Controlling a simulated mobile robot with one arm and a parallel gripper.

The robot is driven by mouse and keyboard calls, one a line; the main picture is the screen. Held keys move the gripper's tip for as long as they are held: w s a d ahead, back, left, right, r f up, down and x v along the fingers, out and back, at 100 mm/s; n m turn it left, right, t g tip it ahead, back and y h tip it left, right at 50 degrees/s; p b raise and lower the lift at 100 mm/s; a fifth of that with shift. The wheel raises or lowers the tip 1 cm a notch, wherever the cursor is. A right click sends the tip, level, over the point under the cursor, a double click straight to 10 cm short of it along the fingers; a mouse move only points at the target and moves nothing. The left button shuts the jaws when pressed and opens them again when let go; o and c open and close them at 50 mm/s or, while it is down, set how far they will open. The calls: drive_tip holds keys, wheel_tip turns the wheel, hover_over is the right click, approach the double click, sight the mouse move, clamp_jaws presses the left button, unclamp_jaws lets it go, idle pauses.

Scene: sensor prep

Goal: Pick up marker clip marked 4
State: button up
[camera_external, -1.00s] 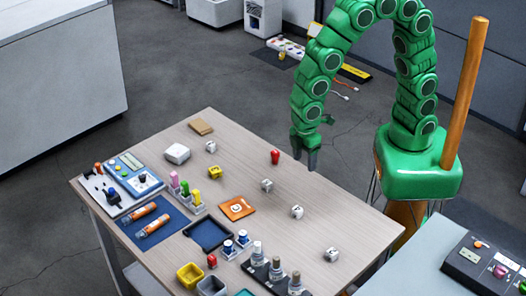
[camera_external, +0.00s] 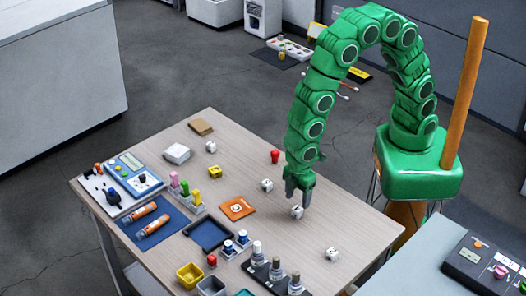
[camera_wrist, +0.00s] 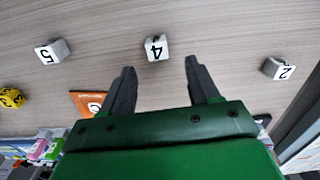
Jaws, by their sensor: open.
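The marker clip marked 4 (camera_wrist: 155,48) is a small white block with a black numeral on the bare wooden table. In the wrist view it lies just beyond the fingertips, roughly midway between them. My gripper (camera_wrist: 159,66) is open with nothing between its dark fingers. In the external view my gripper (camera_external: 298,199) points down right above a white block (camera_external: 297,212), which matches the clip marked 4. Whether the fingers touch it cannot be told. A clip marked 5 (camera_wrist: 52,52) lies to the left and one marked 2 (camera_wrist: 279,68) to the right in the wrist view.
A red peg-like item (camera_external: 275,156) stands behind my gripper. A blue tray (camera_external: 209,234) and a dark rack of bottles (camera_external: 262,271) stand toward the front. The table around the clip is clear.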

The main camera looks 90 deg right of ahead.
sight(297, 209)
drive_tip(key=f, duration=0.3)
drive_tip(key=shift+s+d+f, duration=0.1)
drive_tip(key=shift+d+f, duration=0.2)
drive_tip(key=shift+d, duration=0.05)
drive_tip(key=shift+f, duration=0.7)
drive_tip(key=c, duration=1.1)
